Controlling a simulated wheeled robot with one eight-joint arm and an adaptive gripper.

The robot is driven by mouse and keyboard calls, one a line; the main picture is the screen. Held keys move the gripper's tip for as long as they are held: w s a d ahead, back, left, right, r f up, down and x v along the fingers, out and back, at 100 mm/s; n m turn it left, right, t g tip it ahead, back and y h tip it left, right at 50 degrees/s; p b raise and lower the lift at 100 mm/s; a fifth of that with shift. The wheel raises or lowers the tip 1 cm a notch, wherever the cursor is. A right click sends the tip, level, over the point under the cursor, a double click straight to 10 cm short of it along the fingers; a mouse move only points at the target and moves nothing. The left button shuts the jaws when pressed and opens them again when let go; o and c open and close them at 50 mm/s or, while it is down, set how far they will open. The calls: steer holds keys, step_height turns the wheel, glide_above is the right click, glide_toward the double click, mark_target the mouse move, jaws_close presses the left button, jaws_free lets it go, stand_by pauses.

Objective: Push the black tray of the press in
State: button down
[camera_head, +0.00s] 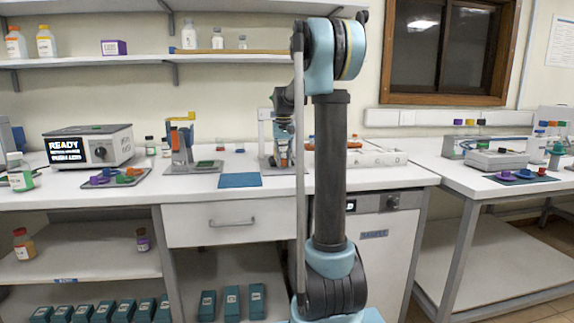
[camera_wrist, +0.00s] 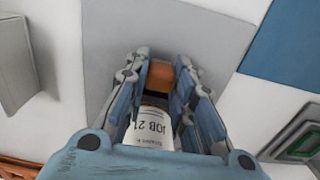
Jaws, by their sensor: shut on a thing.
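My gripper (camera_head: 283,158) points down over the counter at a small stand with a grey base (camera_head: 268,163), partly behind my arm. In the wrist view, its fingers (camera_wrist: 161,72) are shut on a small jar (camera_wrist: 152,128) with a white label reading "JOB 21". An orange-brown part shows between the fingertips; I cannot tell whether it belongs to the jar. A grey plate (camera_wrist: 105,62) lies below. Another stand (camera_head: 181,145) with orange and yellow parts on a grey base is to the left. I cannot make out a black tray or tell which stand is the press.
A blue mat (camera_head: 239,180) lies left of my gripper and also shows in the wrist view (camera_wrist: 287,50). A grey machine with a "READY" display (camera_head: 92,146) and a tray of coloured pieces (camera_head: 117,178) are farther left. A white box (camera_head: 374,158) stands right of my arm.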

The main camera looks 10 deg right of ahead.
steer(key=w, duration=0.6)
steer(key=shift+w, duration=0.3)
steer(key=c, duration=1.4)
jaws_free()
steer(key=shift+o, duration=0.2)
steer(key=shift+r, duration=0.1)
step_height(320, 180, up, 12)
steer(key=shift+f, duration=0.15)
